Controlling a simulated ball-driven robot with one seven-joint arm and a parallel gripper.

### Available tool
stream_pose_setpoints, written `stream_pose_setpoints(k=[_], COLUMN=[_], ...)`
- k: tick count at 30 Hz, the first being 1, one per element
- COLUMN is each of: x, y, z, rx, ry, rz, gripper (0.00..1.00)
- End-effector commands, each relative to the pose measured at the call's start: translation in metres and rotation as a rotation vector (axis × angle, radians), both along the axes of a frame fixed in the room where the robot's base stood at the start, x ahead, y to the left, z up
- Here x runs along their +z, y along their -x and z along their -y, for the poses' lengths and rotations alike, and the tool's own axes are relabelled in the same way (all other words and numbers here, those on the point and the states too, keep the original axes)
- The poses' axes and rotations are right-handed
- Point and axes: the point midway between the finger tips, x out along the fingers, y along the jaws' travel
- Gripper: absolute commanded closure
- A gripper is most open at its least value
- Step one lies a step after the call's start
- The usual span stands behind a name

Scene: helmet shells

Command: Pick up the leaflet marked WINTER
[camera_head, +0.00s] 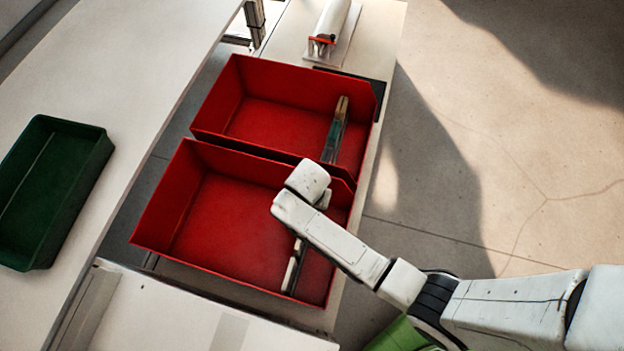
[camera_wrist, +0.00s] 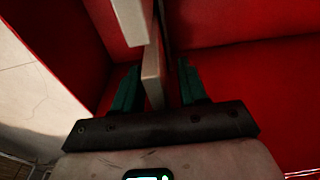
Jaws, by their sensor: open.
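My gripper (camera_wrist: 158,65) is open in the wrist view, its two green fingers apart inside a red bin. A thin pale upright piece (camera_wrist: 152,77) stands between the fingers, nearer the left one; I cannot tell if they touch. Another pale piece (camera_wrist: 131,20) is just beyond it. In the head view, thin upright leaflet-like pieces (camera_head: 292,268) stand in the near red bin (camera_head: 215,225), partly hidden by my arm. More such pieces (camera_head: 337,130) stand in the far red bin (camera_head: 265,120). No WINTER marking is legible on any of them.
A green tray (camera_head: 50,190) lies on the white table (camera_head: 120,70) at left. A white roll-like object with an orange end (camera_head: 328,30) is beyond the bins. Bin walls stand close around my gripper. Open floor (camera_head: 500,150) is at right.

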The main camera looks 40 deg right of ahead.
Motion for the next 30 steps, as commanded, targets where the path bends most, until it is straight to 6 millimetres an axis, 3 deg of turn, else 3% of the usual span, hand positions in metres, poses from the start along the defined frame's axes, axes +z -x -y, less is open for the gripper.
stream_pose_setpoints(k=[11,24,30], x=[-0.0093,-0.0091,-0.0090], y=[-0.0009,-0.0006,-0.0007], z=[0.0011,0.0012,0.0012], rx=[-0.001,-0.001,-0.001], ry=[0.000,-0.001,-0.001], rz=[0.001,0.001,0.001], gripper=[0.58,1.00,1.00])
